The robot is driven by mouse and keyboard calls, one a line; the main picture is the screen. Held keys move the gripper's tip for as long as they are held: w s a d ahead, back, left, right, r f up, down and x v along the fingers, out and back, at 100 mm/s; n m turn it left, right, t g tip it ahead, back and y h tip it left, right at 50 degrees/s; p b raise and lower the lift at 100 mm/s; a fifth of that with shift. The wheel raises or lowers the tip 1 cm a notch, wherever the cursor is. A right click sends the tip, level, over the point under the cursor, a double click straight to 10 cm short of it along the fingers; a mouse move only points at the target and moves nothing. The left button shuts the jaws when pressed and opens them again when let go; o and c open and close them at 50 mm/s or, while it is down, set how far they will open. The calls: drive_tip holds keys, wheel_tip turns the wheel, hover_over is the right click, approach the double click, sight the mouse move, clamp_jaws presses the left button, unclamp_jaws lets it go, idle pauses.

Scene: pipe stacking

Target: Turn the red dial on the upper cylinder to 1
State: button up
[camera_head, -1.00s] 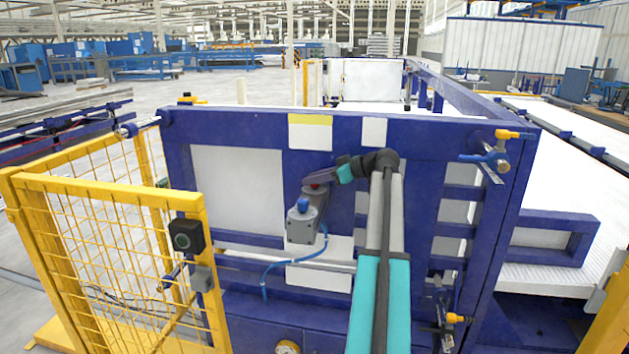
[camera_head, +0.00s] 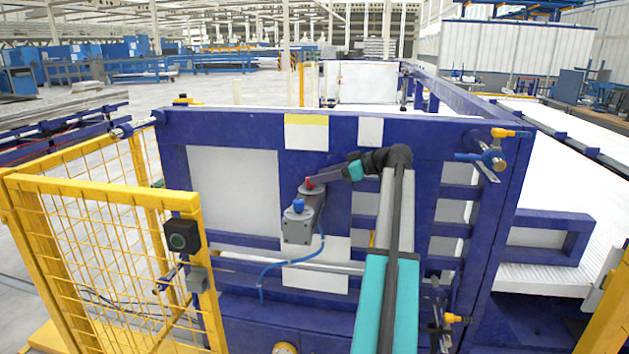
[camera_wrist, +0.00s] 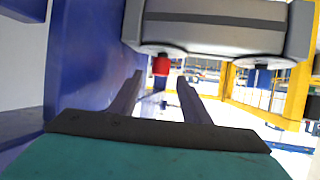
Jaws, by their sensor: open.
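A grey cylinder (camera_head: 298,230) is mounted on the blue panel of the machine in the head view. Its red dial (camera_head: 309,182) sits at the upper end and its blue dial (camera_head: 298,206) at the lower end. My gripper (camera_wrist: 160,80) is open, with its fingers level with the red dial. In the wrist view the red dial (camera_wrist: 161,66) shows between and slightly above the fingertips, and I cannot tell whether they touch it. The blue dial (camera_wrist: 260,77) is further right, under the grey body (camera_wrist: 215,35). No dial numbers are readable.
A blue hose (camera_head: 285,270) hangs from the cylinder. A yellow mesh fence (camera_head: 100,255) with a black button box (camera_head: 182,237) stands to the left.

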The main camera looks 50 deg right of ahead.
drive_tip(key=b+v, duration=0.1)
drive_tip(key=v, duration=0.8)
idle(0.3)
